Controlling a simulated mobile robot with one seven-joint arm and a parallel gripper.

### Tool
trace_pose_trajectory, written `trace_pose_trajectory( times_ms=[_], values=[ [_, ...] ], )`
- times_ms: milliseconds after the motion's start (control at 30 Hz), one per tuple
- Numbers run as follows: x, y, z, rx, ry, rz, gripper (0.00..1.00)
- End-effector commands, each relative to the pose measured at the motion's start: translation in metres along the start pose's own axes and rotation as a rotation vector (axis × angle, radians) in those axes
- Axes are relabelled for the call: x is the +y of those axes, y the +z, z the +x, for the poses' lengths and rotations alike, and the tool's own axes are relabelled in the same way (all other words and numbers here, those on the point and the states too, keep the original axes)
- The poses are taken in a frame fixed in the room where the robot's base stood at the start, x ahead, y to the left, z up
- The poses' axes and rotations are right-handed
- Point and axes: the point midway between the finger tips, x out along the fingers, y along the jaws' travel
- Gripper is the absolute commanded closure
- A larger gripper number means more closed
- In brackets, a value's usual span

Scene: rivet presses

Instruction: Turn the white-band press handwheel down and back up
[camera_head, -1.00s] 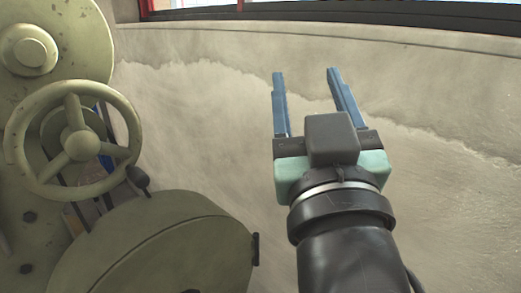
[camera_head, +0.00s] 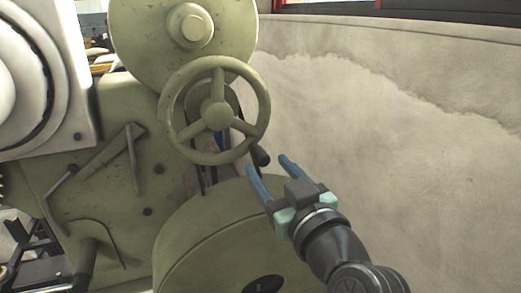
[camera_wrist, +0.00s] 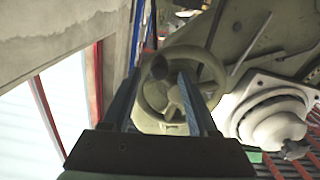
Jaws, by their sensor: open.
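The press handwheel (camera_head: 218,116) is a worn olive-green ring with three spokes and a round hub, at upper middle in the head view. No white band shows clearly on it. My gripper (camera_head: 267,165) is open and empty, with two blue fingers, below and to the right of the handwheel in the head view. A dark knob (camera_head: 260,157) sits at the wheel's lower right, close to the fingertips. In the wrist view the handwheel (camera_wrist: 205,57) lies beyond the fingers, which partly cover it. Contact with the wheel cannot be told.
A large round green housing (camera_head: 215,240) stands below the wheel and a green disc (camera_head: 185,30) above it. A white machine part (camera_head: 75,95) is at the left. A rough grey wall (camera_head: 400,110) closes off the right, with open room before it.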

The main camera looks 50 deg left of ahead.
Motion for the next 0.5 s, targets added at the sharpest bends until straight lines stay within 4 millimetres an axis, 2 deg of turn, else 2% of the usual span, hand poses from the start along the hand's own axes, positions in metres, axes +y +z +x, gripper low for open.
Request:
trace_pose_trajectory(
  times_ms=[33, 200, 333, 500],
  values=[
    [-0.001, -0.003, 0.011, -0.001, -0.004, 0.001, 0.41],
    [0.000, -0.002, 0.037, -0.001, -0.001, 0.001, 0.41],
    [0.000, -0.001, 0.048, 0.000, 0.000, 0.000, 0.41],
    [0.001, 0.000, 0.051, 0.001, 0.002, 0.000, 0.41]
  ],
)
